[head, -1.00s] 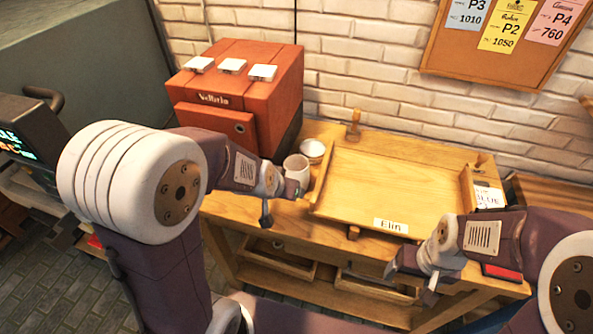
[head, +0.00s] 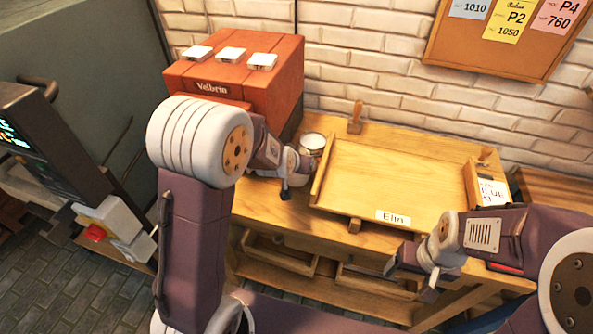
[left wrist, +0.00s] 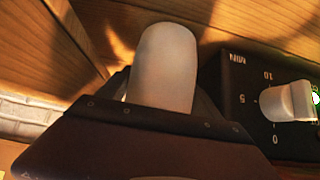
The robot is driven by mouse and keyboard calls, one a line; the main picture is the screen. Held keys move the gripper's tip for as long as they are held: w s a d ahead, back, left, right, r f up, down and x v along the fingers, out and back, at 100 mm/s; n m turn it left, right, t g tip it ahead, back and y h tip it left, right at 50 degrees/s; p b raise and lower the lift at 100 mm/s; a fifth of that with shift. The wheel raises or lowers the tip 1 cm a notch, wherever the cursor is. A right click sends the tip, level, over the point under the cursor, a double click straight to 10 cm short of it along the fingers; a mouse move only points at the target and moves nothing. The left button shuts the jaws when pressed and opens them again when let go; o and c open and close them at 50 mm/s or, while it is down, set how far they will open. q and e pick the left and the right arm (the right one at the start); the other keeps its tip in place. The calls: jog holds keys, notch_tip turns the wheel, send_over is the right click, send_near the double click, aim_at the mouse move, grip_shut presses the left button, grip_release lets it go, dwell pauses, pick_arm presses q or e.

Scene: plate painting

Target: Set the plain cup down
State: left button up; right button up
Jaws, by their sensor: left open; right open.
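The plain cup is not clearly visible in the head view; my left gripper (head: 303,165) covers the spot beside the red machine where a pale cup stood. A white round vessel (head: 313,140) shows just behind that gripper, left of the wooden tray (head: 385,180). My left gripper is open; its fingertips are hard to make out. In the left wrist view a pale, rounded, upright shape (left wrist: 165,68) rises above the dark gripper body; I cannot tell what it is. My right gripper (head: 410,275) is open and empty, in front of the table's right part.
A red machine (head: 245,75) stands at the table's back left. The tray is bare, with a name label (head: 393,217) on its front edge. A wooden-handled tool (head: 356,118) stands behind it. The left wrist view shows a dial (left wrist: 290,103) on a black panel.

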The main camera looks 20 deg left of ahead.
pick_arm(q)
jog(key=shift+w+f, duration=0.5)
jog(key=shift+s+r, duration=0.15)
jog(key=shift+c, duration=1.2)
jog(key=c, duration=1.1)
jog(key=shift+d+r, duration=0.1)
jog(key=shift+r, duration=0.2)
jog(key=r+p, duration=0.3)
jog(key=r, duration=0.1)
jog(key=r+p, duration=0.3)
jog(key=r, duration=0.1)
jog(key=r+p, duration=0.3)
jog(key=r, duration=0.1)
jog(key=shift+d+p, duration=0.4)
jog(key=shift+o, duration=0.2)
jog(key=d+p, duration=0.1)
jog(key=d, duration=0.1)
jog(key=d+p, duration=0.2)
jog(key=d, duration=0.1)
jog(key=shift+s+d+f+p, duration=0.1)
jog(key=shift+d+f+p, duration=0.1)
jog(key=shift+d+p, duration=0.1)
jog(key=d+p, duration=0.4)
jog(key=d, duration=0.9)
jog(key=shift+s+d+f+p, duration=0.2)
jog(key=shift+f+p, duration=0.1)
jog(key=shift+f, duration=0.05)
